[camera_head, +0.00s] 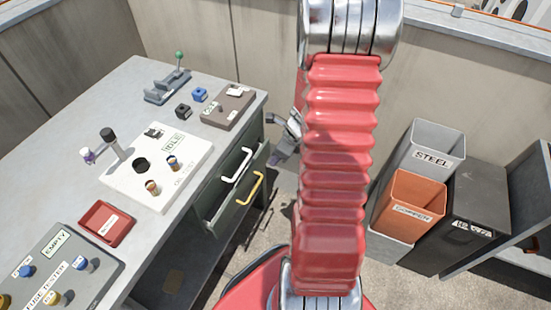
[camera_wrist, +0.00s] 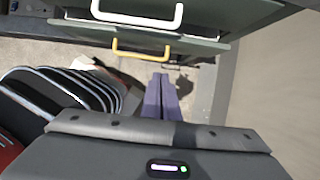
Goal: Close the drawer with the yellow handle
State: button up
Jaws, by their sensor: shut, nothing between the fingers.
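The yellow handle (camera_head: 250,188) is on the lower dark green drawer front (camera_head: 238,208), at the right side of the grey bench. This front appears to stand out a little past the upper one, so the drawer looks partly open. In the wrist view the yellow handle (camera_wrist: 140,52) is near the top, left of my fingertips. My gripper (camera_head: 276,158) is shut and empty, just right of the drawer front, partly hidden by my arm. In the wrist view my gripper (camera_wrist: 160,77) points towards the drawer side, apart from the handle by what shows.
A white handle (camera_head: 237,164) is on the upper drawer, directly above. The bench (camera_head: 110,105) carries a white panel, a red tray and several small devices. Steel (camera_head: 432,158) and copper (camera_head: 410,212) bins stand at right by a dark bin. Some floor before the drawers is clear.

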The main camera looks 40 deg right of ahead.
jog(key=shift+o, duration=1.4)
jog(key=shift+w+a+r, duration=0.15)
jog(key=shift+a+r, duration=0.1)
jog(key=shift+r, duration=0.1)
jog(key=o, duration=0.4)
jog(key=a+r+n, duration=0.2)
jog(key=r, duration=0.1)
jog(key=w+a+r+n, duration=0.1)
jog(key=a+r+n, duration=0.1)
jog(key=w+a+r+n, duration=0.1)
jog(key=a+r+n, duration=0.1)
jog(key=r, duration=0.1)
jog(key=shift+a+r+n, duration=0.35)
jog(key=shift+n, duration=0.05)
jog(key=shift+c, duration=0.2)
jog(key=s+a+r+n, duration=0.3)
jog(key=a+r+n, duration=0.4)
jog(key=r+n, duration=0.1)
jog(key=s+a+r+n, duration=0.3)
jog(key=a+r+n, duration=0.4)
jog(key=s+a+r+n+t+h, duration=0.1)
jog(key=s+a+r+n, duration=0.3)
jog(key=s+n, duration=0.4)
jog(key=shift+r+n+t+h, duration=0.35)
jog(key=shift+r+n, duration=0.25)
jog(key=shift+r, duration=0.3)
jog(key=shift+s, duration=0.1)
